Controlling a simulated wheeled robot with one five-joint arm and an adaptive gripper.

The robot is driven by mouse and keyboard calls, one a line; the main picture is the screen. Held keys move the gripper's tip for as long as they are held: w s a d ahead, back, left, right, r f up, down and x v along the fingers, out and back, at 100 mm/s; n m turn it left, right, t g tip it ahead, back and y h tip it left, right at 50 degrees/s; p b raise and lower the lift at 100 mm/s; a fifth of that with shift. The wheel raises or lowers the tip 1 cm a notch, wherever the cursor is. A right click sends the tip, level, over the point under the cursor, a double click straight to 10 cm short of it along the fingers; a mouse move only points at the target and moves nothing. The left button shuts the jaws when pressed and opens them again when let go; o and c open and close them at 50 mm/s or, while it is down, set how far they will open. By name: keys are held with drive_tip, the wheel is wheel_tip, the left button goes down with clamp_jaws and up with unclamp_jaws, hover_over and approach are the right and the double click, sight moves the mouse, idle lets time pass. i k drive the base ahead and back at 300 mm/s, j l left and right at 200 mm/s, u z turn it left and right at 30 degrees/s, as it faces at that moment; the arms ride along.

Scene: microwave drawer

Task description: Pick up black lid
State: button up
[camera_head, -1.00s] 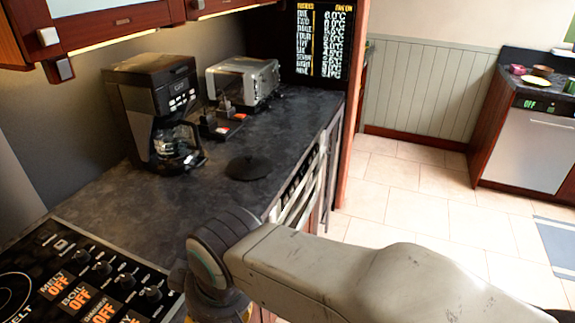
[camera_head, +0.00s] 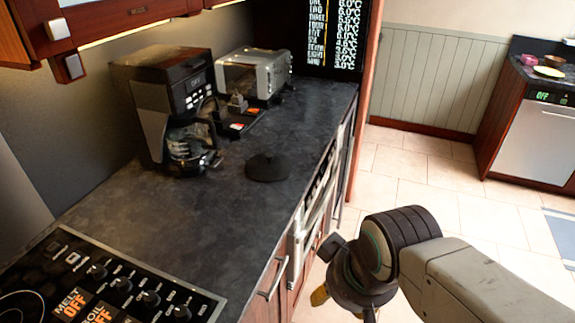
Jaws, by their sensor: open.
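The black lid (camera_head: 268,168) lies on the dark stone counter (camera_head: 240,205), to the right of the coffee maker. It is round, with a small knob on top. My gripper (camera_head: 345,300) hangs at the end of my arm, beyond the counter's front edge, to the right of and nearer than the lid. It is apart from the lid and its jaws are open. My own wrist hides part of the gripper, and nothing is seen held in it.
A coffee maker (camera_head: 170,115) stands behind the lid, and a toaster (camera_head: 253,75) stands farther back. A black tray with small items (camera_head: 238,120) lies between them. A stove panel (camera_head: 110,280) is at the lower left. Drawer handles (camera_head: 315,215) stick out along the counter front.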

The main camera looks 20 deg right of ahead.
sight(266, 167)
drive_tip(key=u, duration=2.55)
drive_tip(key=k+l+u, duration=0.45)
drive_tip(key=k+u, duration=0.25)
drive_tip(key=k, duration=0.25)
drive_tip(key=k+l+u, duration=0.2)
drive_tip(key=l, duration=0.2)
drive_tip(key=l+u, duration=0.2)
drive_tip(key=l, duration=0.2)
drive_tip(key=k+l+u, duration=0.2)
drive_tip(key=l, duration=0.15)
drive_tip(key=i+l+u, duration=0.15)
drive_tip(key=l, duration=0.3)
drive_tip(key=k, duration=0.05)
